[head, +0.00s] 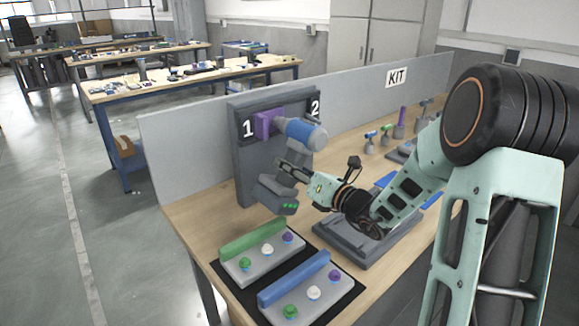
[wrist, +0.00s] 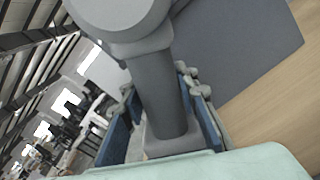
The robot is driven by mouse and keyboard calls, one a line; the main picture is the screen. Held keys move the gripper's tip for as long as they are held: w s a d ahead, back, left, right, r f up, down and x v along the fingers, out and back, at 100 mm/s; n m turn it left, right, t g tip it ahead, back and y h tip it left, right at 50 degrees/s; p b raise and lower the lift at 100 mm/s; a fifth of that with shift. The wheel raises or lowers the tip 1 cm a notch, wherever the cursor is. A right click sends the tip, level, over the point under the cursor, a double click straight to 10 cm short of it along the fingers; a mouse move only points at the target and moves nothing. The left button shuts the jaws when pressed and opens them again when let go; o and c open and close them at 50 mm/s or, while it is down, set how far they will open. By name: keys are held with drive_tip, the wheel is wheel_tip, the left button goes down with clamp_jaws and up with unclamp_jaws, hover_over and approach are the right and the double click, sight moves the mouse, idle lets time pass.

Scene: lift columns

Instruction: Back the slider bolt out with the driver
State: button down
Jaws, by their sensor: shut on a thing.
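The driver (head: 303,133) is a grey cordless tool with a blue band, a grey handle and a foot with green lights. My gripper (head: 288,174) is shut on its handle. In the wrist view the blue-padded fingers of my gripper (wrist: 162,112) lie on both sides of the grey handle (wrist: 155,85). The driver's nose points left at the purple slider block (head: 265,124) on the dark upright panel (head: 242,165), between the labels 1 and 2. The bolt is hidden, and I cannot tell whether the driver's tip touches it.
A grey cradle (head: 345,240) lies on the bench below my arm. Two trays, one with a green bar (head: 253,238) and one with a blue bar (head: 293,279), hold coloured knobs at the front. Tools stand at the right near the KIT sign (head: 397,77). A grey partition (head: 180,150) runs behind.

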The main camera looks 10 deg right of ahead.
drive_tip(key=shift+w+a+r, duration=0.2)
drive_tip(key=shift+w+a, duration=0.15)
drive_tip(key=shift+w, duration=0.15)
idle(1.2)
drive_tip(key=shift+s+r, duration=0.15)
drive_tip(key=shift+s, duration=0.05)
idle(0.9)
drive_tip(key=shift+s+d+p, duration=0.25)
drive_tip(key=shift+d+p, duration=0.05)
drive_tip(key=shift+p, duration=0.1)
idle(1.4)
idle(0.7)
drive_tip(key=shift+p+v, duration=0.45)
drive_tip(key=shift+v, duration=2)
drive_tip(key=shift+p+v, duration=0.4)
drive_tip(key=shift+v, duration=1.6)
drive_tip(key=shift+f, duration=0.25)
